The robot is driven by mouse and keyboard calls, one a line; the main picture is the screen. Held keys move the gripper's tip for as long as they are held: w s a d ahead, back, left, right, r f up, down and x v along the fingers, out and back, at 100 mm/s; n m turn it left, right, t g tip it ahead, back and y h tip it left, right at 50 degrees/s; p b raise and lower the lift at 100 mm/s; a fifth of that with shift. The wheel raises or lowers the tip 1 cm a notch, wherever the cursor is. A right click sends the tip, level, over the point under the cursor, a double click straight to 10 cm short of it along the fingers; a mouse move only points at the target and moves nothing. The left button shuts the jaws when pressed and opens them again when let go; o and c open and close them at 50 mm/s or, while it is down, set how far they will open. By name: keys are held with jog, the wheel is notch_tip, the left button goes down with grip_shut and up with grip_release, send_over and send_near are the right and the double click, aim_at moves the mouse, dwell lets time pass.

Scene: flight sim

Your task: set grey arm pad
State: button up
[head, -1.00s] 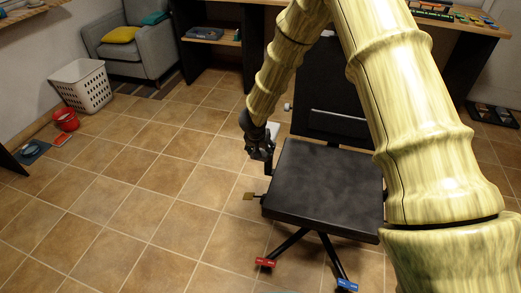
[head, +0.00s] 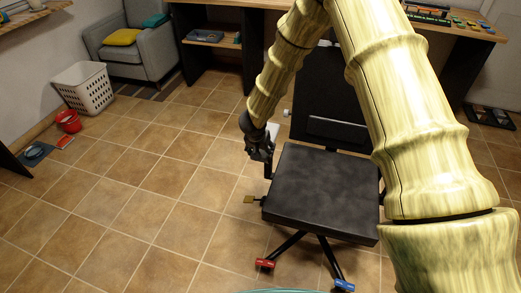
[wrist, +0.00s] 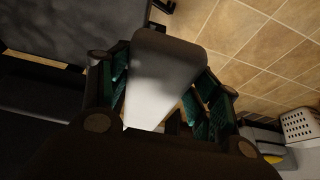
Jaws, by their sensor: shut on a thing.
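The grey arm pad (wrist: 165,75) is between the fingers of my gripper (wrist: 165,95) in the wrist view, a pale rounded slab with both fingers against its sides. In the head view my gripper (head: 262,152) is at the left side of the black office chair (head: 322,190), above the seat's left rear corner. Only a small pale piece of the pad (head: 272,131) shows there, behind the gripper. A dark upright part stands just below the gripper by the seat edge. I cannot tell whether the pad touches it. My arm hides the chair's right side.
A brass-coloured lever (head: 250,199) sticks out left of the seat. Red (head: 265,263) and blue (head: 344,285) pieces are on the chair's feet. A desk stands behind. A white basket (head: 84,88), red bucket (head: 68,121) and grey armchair (head: 145,45) are left.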

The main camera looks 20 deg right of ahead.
jog(key=shift+w, duration=0.1)
jog(key=o, duration=1.5)
jog(key=shift+c, duration=0.2)
jog(key=shift+r, duration=0.1)
jog(key=v, duration=1.2)
